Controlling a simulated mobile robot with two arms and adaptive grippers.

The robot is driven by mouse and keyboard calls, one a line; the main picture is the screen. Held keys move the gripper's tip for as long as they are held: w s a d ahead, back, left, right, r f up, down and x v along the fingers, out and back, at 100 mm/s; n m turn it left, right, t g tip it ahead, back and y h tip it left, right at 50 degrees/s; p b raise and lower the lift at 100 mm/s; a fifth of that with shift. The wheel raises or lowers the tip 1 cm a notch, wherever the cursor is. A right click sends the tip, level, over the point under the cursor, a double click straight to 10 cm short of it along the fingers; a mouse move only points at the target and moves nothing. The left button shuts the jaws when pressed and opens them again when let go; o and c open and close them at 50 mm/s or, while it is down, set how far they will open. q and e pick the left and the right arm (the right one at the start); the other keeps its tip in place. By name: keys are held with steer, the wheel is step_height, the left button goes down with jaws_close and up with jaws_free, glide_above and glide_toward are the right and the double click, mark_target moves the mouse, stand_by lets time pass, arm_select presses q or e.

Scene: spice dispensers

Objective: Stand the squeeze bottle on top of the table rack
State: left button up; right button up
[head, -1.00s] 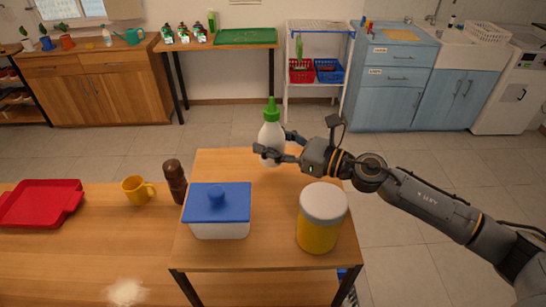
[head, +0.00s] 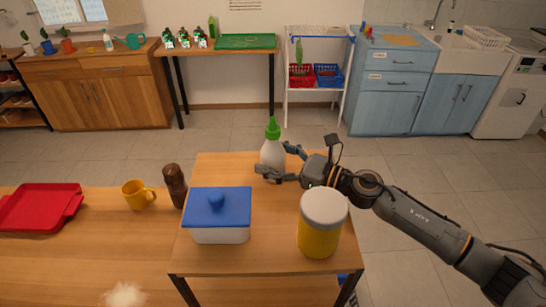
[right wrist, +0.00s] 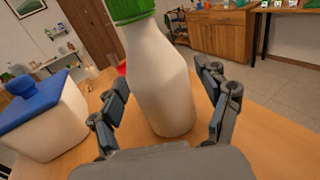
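The white squeeze bottle (head: 271,154) with a green cap stands upright near the far edge of the wooden table rack (head: 275,259). My right gripper (head: 281,162) is at the bottle from the right, with its fingers spread on either side. In the right wrist view, the bottle (right wrist: 163,85) is between the open fingers (right wrist: 165,98), with small gaps on both sides. Its base appears to rest on the wood. My left gripper is not in view.
A white box with a blue lid (head: 218,213) and a yellow jar with a pale lid (head: 322,225) stand on the rack's near part. A brown shaker (head: 174,186), a yellow mug (head: 138,194) and a red tray (head: 40,207) are to the left.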

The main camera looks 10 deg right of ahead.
steer(key=shift+r+p, duration=0.25)
steer(key=shift+p, duration=0.05)
steer(key=b+v, duration=0.2)
steer(key=v, duration=0.1)
steer(key=b+v, duration=0.2)
steer(key=v, duration=0.2)
steer(key=b+v, duration=0.2)
steer(key=v, duration=0.1)
steer(key=shift+s+d+f, duration=0.15)
steer(key=shift+f, duration=0.15)
steer(key=shift+s+d+r+b, duration=0.25)
steer(key=shift+s+d+b, duration=0.05)
steer(key=shift+s+d, duration=0.3)
